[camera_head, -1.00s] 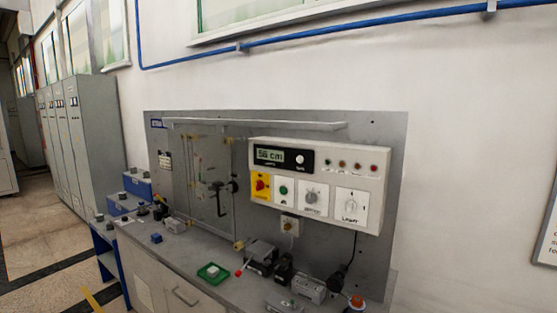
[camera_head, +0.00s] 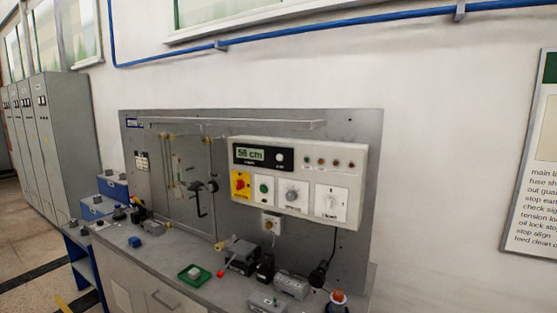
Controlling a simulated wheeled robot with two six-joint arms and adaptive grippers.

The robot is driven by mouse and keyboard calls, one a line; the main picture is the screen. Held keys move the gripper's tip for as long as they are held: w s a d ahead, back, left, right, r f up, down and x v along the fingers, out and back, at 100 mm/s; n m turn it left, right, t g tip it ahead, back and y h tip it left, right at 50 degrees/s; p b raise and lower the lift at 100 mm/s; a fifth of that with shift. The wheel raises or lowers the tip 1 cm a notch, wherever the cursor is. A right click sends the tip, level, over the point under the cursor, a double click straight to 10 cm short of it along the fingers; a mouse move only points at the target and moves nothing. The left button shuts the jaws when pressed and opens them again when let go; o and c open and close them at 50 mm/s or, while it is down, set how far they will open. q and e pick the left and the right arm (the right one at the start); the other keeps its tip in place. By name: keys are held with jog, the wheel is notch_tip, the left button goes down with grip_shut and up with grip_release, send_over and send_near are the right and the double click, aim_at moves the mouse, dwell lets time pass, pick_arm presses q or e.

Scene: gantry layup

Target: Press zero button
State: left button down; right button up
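A white control box (camera_head: 353,170) is mounted on a grey back panel above a workbench. A black display unit (camera_head: 262,167) at its upper left shows a green readout (camera_head: 250,154) that looks like 56 cm. A round white button (camera_head: 280,157) sits right of the readout; the small label under it is too blurred to read. Below are a red knob on a yellow plate (camera_head: 240,185), a green button (camera_head: 264,189), a grey rotary knob (camera_head: 292,194) and a white switch plate (camera_head: 331,204). Neither of my grippers shows.
The grey bench top (camera_head: 150,259) holds a green tray (camera_head: 189,281), a red-tipped lever (camera_head: 220,274), clamps and a red-topped device (camera_head: 338,296). Grey cabinets (camera_head: 57,140) stand left. A sign (camera_head: 530,190) hangs on the right wall.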

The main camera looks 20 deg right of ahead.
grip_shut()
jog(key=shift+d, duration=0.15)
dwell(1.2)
